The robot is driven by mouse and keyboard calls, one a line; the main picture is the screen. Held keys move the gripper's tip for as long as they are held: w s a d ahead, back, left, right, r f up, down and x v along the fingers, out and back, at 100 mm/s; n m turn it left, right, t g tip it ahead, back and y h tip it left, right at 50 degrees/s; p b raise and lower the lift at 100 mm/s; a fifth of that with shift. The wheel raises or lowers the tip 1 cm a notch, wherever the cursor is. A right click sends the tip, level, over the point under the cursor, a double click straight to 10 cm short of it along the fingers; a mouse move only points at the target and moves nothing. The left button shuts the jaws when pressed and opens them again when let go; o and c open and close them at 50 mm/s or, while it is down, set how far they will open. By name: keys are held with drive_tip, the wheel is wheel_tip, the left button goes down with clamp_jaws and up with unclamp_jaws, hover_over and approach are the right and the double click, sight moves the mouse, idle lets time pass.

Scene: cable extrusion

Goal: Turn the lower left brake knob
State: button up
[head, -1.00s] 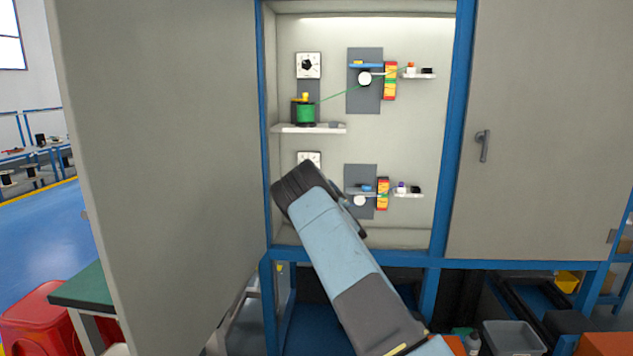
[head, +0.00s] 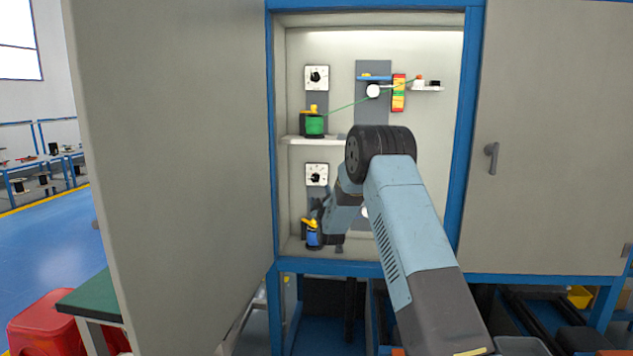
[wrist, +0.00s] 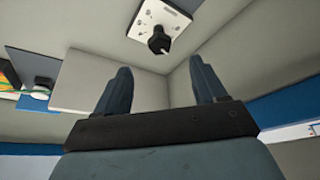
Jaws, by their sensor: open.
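The lower left brake knob (head: 315,178) is a black knob on a white square plate, on the cabinet's back wall above the blue spool (head: 313,236). In the wrist view, a black knob (wrist: 159,43) stands out from a white plate at top centre. My gripper (wrist: 160,65) is open and empty, its two dark fingers spread apart. The knob appears between the fingers' lines, beyond the tips and apart from them. In the head view my arm reaches into the lower part of the cabinet, and its end is beside and below the knob; the fingertips are hard to make out there.
A white shelf (head: 305,139) crosses above the lower knob. An upper knob (head: 316,77) and green spool (head: 314,124) are above it. The open cabinet door (head: 170,160) stands at left; blue frame posts (head: 468,110) bound the opening. My arm hides the lower right fittings.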

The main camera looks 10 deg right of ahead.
sight(317, 181)
drive_tip(key=x, duration=1.2)
drive_tip(key=shift+w+r, duration=0.1)
drive_tip(key=shift+w, duration=0.15)
drive_tip(key=c, duration=1)
drive_tip(key=shift+n+y, duration=0.4)
drive_tip(key=shift+n, duration=0.6)
drive_tip(key=o, duration=1)
drive_tip(key=shift+s, duration=0.1)
